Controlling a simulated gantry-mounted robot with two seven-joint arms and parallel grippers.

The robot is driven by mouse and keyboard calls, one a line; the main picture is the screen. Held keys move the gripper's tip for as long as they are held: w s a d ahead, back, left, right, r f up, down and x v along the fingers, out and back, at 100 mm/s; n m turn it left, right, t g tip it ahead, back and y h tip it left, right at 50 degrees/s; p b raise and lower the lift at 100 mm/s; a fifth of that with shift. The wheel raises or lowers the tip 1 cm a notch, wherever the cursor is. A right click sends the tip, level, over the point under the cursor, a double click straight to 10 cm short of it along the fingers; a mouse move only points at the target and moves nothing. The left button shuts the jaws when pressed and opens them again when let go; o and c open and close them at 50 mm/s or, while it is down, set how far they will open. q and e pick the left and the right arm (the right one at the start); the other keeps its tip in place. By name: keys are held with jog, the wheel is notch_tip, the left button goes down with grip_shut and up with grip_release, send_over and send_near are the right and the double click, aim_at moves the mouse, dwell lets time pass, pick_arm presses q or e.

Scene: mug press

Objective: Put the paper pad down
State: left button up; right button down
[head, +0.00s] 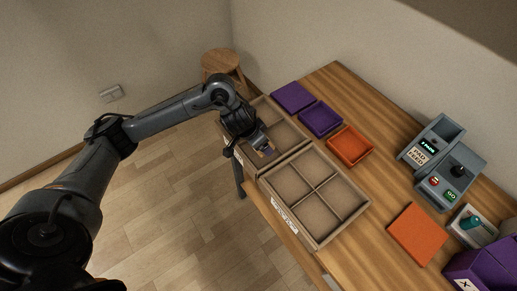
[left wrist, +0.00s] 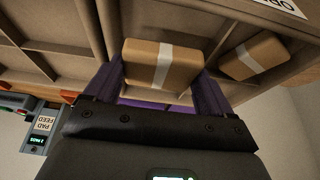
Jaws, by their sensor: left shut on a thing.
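My left gripper (head: 266,149) reaches over the far cardboard crate (head: 289,130) in the head view. In the left wrist view its purple fingers (left wrist: 160,72) are shut on a brown paper pad (left wrist: 149,62) with a white band. The held pad is over or inside a compartment of the crate; I cannot tell whether it touches the floor. A second brown banded pad (left wrist: 243,62) lies tilted in the picture, to the right of the held one, in the crate. My right gripper is not in view.
The near crate (head: 304,213) has empty divided compartments. Beyond stand a purple tray (head: 320,120), a purple mat (head: 293,97) and an orange tray (head: 350,146). The pad feed (head: 432,143), button box (head: 450,182), orange mat (head: 417,233) and purple bin (head: 485,271) are at right.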

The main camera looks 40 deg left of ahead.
pick_arm(q)
jog(key=shift+a+f, duration=0.2)
jog(key=shift+a, duration=0.1)
jog(key=shift+f, duration=1.95)
jog(key=shift+f, duration=0.1)
jog(key=o, duration=0.9)
